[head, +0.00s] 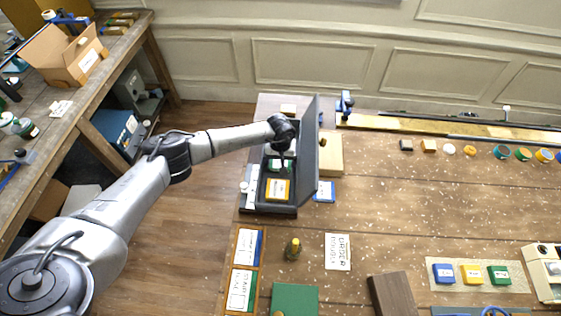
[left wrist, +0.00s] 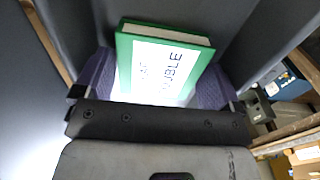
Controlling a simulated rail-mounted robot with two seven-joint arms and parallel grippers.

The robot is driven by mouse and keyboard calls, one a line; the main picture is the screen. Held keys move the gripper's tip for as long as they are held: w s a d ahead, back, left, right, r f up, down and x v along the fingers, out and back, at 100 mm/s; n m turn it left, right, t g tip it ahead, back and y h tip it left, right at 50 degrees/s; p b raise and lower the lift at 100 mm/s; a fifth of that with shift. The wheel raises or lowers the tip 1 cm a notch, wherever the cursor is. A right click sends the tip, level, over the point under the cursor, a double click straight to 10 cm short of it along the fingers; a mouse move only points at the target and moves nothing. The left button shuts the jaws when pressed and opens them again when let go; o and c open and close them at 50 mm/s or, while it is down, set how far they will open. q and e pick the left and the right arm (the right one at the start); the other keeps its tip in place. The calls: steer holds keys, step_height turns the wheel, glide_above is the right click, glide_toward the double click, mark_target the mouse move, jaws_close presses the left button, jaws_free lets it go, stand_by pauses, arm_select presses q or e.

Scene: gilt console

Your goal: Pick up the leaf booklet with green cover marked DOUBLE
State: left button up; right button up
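The green booklet with a white label reading DOUBLE (left wrist: 165,62) lies in the dark open case (head: 268,208). In the head view its green edge and white label (head: 279,165) show under my left gripper (head: 281,163). In the left wrist view the purple-padded fingers of my left gripper (left wrist: 156,85) stand wide apart, one on each side of the booklet. Whether the pads touch its sides is unclear. A yellow booklet with a white label (head: 278,189) lies in the same case, in front of the green one. My right gripper is not in view.
The case's raised lid (head: 308,150) stands close on the right of my gripper. A blue booklet (head: 324,190) lies just beyond it.

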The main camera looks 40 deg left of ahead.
arm_select(q)
steer(key=c, duration=0.6)
steer(key=shift+c, duration=0.2)
